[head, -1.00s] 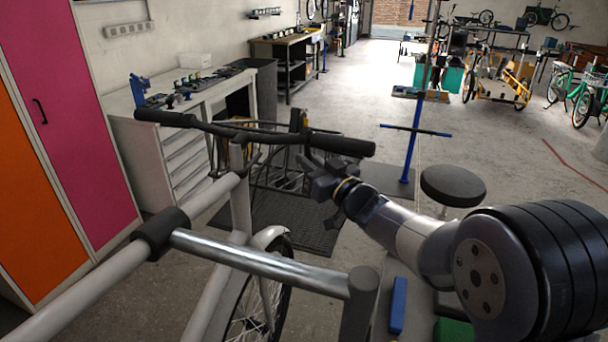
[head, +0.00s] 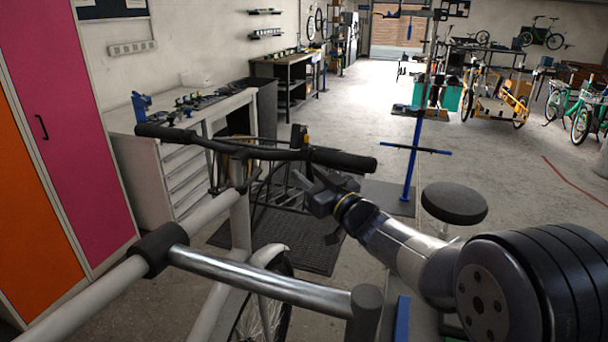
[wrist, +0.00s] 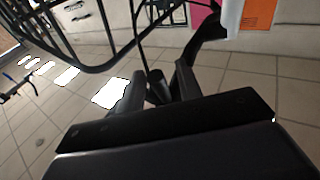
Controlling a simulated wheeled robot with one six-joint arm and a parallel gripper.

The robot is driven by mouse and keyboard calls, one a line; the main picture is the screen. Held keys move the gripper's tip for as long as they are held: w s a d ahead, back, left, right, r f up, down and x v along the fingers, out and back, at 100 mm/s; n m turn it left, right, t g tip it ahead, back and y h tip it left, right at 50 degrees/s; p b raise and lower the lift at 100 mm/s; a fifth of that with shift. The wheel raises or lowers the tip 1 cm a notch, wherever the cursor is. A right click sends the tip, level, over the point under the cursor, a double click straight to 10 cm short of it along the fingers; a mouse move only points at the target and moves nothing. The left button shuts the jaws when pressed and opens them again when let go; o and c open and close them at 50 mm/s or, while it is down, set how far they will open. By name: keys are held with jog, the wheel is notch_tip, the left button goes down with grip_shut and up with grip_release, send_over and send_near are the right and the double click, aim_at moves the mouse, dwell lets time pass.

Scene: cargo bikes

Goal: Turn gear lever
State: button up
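The bicycle's dark handlebar (head: 262,152) runs across the middle of the head view, with its right grip (head: 343,161) above my gripper. My gripper (head: 308,178) is just below the inner end of that grip, close to the bar. In the wrist view my two dark fingers (wrist: 158,84) stand apart, with a small black part (wrist: 158,92) between them. This part may be the gear lever, but I cannot tell for sure. I cannot tell whether the fingers touch it. In the head view my gripper and dark shading hide the lever area.
A white workbench (head: 185,170) with tools stands behind the handlebar at left. A round black stool (head: 454,202) and a blue stand (head: 412,165) are at right. Open floor lies beyond.

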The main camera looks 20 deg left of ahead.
jog(key=b+v, duration=0.1)
jog(key=v, duration=1)
jog(key=shift+b, duration=0.35)
jog(key=shift+r, duration=0.1)
